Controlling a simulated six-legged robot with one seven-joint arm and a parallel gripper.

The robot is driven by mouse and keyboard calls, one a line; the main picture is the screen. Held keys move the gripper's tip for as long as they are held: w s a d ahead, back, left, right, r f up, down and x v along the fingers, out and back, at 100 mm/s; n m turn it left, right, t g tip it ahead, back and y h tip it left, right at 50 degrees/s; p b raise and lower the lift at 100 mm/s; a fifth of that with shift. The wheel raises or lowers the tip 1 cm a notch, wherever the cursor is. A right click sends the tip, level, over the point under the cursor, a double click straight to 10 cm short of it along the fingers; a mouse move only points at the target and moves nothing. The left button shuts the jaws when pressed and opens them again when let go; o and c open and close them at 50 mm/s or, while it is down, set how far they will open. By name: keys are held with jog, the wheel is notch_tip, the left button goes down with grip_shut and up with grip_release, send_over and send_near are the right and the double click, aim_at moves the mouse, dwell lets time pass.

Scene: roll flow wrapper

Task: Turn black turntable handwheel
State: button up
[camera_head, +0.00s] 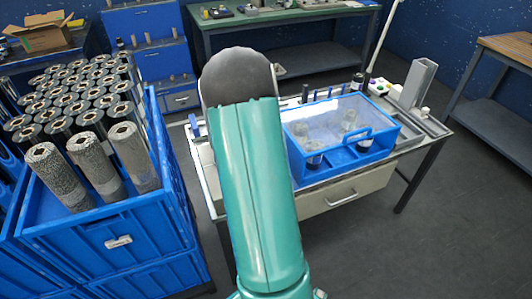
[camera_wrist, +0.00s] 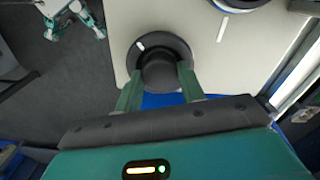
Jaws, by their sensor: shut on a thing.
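The black turntable handwheel (camera_wrist: 176,48) shows in the wrist view, near the top centre. It is a round black disc with a raised hub and a short white mark on its upper left, set against a pale surface. My gripper (camera_wrist: 161,84) has its two green fingers on either side of the hub, shut on it. The lower part of the wheel is hidden by the fingers and my gripper body. In the head view my green arm covers the handwheel and the gripper.
A workbench (camera_head: 413,143) carries a blue box with a clear lid (camera_head: 343,122). A blue crate (camera_head: 112,238) of several rolls stands at the left. A wooden-topped table (camera_head: 513,46) is at the right. Grey floor (camera_head: 440,240) is free at the front right.

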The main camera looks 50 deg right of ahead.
jog(key=o, duration=1)
jog(key=shift+r, duration=0.15)
notch_tip(320, 180, up, 14)
jog(key=shift+f, duration=0.2)
